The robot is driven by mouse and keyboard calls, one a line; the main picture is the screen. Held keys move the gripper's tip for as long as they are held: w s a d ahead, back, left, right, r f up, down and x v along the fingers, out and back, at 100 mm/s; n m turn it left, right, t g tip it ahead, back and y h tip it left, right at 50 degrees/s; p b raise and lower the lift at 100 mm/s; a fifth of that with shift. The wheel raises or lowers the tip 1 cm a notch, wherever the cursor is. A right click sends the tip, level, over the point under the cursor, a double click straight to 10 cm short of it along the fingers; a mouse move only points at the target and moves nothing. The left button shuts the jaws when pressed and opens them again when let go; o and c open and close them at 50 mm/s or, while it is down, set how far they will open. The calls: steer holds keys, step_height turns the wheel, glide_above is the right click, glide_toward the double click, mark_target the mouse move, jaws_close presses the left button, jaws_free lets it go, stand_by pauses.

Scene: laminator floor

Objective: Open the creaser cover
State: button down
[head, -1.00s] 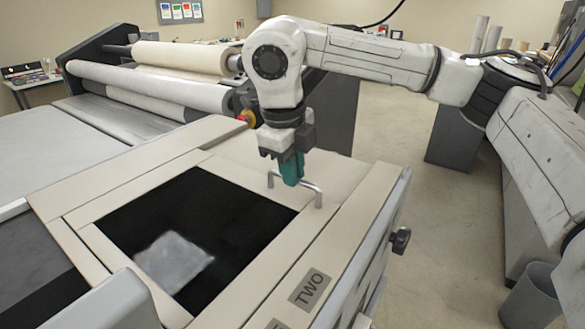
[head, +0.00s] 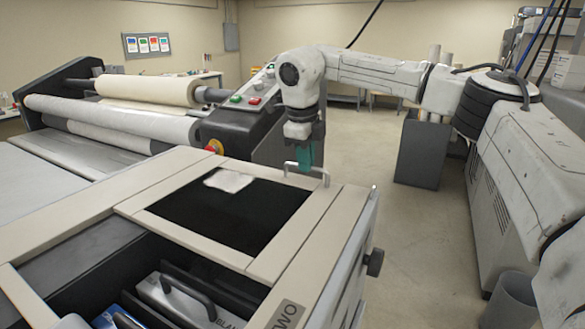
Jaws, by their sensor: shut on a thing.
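The creaser cover (head: 265,262) is a beige frame around a dark window on top of the beige machine. A silver bar handle (head: 318,173) stands at its far right corner. My gripper (head: 304,164), with teal fingers, points down and is shut on the handle; the fingers hide the handle's middle. In front of the cover an opening shows. Inside it lie a grey block (head: 188,300) with a black handle and part of a blue item (head: 118,318).
Rollers (head: 115,123) and a panel with buttons (head: 243,103) stand behind the machine. A dark knob (head: 375,262) sticks out on its right side. Open floor (head: 425,240) lies to the right, with a grey bin (head: 510,300) at lower right.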

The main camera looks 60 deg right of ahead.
steer(key=shift+d, duration=1.2)
steer(key=c, duration=1.2)
jaws_free()
steer(key=shift+w, duration=0.1)
steer(key=shift+o, duration=0.2)
steer(key=shift+a+r, duration=0.1)
steer(key=shift+r, duration=0.05)
step_height(320, 180, up, 10)
steer(key=a+b, duration=0.1)
steer(key=a, duration=0.1)
steer(key=shift+r, duration=0.2)
